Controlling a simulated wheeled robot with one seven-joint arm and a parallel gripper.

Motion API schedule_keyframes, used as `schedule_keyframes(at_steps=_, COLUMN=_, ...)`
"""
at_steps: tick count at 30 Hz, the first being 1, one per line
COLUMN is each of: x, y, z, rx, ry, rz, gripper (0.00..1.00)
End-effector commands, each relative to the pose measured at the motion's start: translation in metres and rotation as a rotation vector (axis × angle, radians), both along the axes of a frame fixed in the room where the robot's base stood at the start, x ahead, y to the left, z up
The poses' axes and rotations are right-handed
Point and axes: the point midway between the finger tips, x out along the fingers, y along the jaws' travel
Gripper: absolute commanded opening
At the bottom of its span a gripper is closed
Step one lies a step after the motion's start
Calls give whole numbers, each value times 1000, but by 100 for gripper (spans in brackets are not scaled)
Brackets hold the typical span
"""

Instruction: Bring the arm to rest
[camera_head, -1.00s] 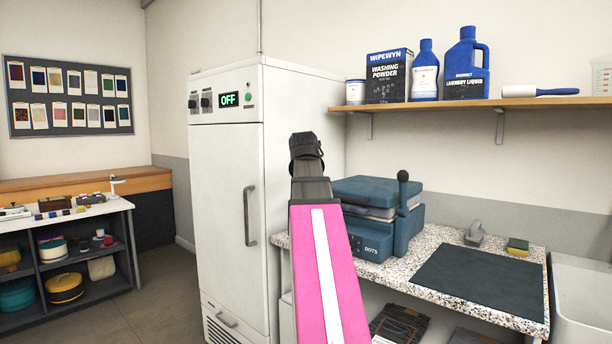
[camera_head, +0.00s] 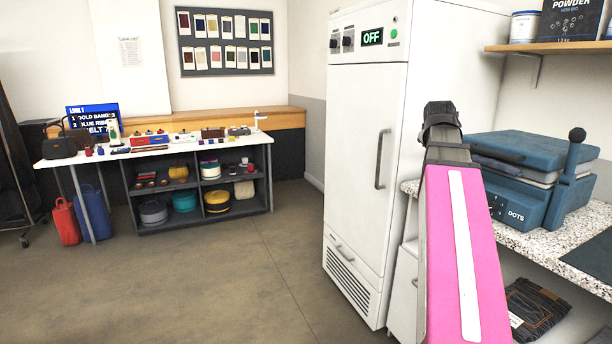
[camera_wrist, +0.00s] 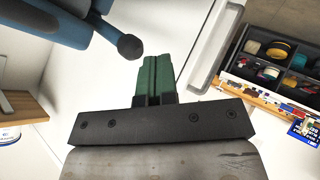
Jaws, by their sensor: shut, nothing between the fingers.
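My pink arm link with a white stripe rises at the right of the head view, in front of the white cabinet (camera_head: 365,170) and the speckled counter (camera_head: 560,235). My gripper (camera_wrist: 155,62) shows in the wrist view as two green fingers side by side, shut and with nothing between them. The white cabinet fills the background behind the fingers there. The blue heat press (camera_head: 525,175) stands on the counter just right of my arm, and its dark knob (camera_wrist: 129,46) shows left of the fingers in the wrist view.
The cabinet has a long door handle (camera_head: 382,158) and a display reading OFF (camera_head: 372,36). A white table (camera_head: 100,156) with accessories stands at the left, above a dark shelf unit (camera_head: 272,190). A wall shelf (camera_head: 550,46) is at upper right. The floor (camera_head: 240,270) at front left is clear.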

Motion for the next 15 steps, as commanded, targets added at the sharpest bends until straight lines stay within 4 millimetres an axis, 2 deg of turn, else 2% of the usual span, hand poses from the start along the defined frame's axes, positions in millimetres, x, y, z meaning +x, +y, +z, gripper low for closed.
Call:
schedule_keyframes(at_steps=1, x=3, y=9, z=-23, rx=27, ry=24, rz=1, gripper=0)
schedule_keyframes(at_steps=3, x=7, y=19, z=-50, rx=61, ry=51, rz=-4, gripper=0)
schedule_keyframes(at_steps=9, x=12, y=50, z=-125, rx=157, ry=131, rz=-22, gripper=0)
schedule_keyframes(at_steps=15, x=9, y=83, z=-198, rx=243, ry=217, rz=-49, gripper=0)
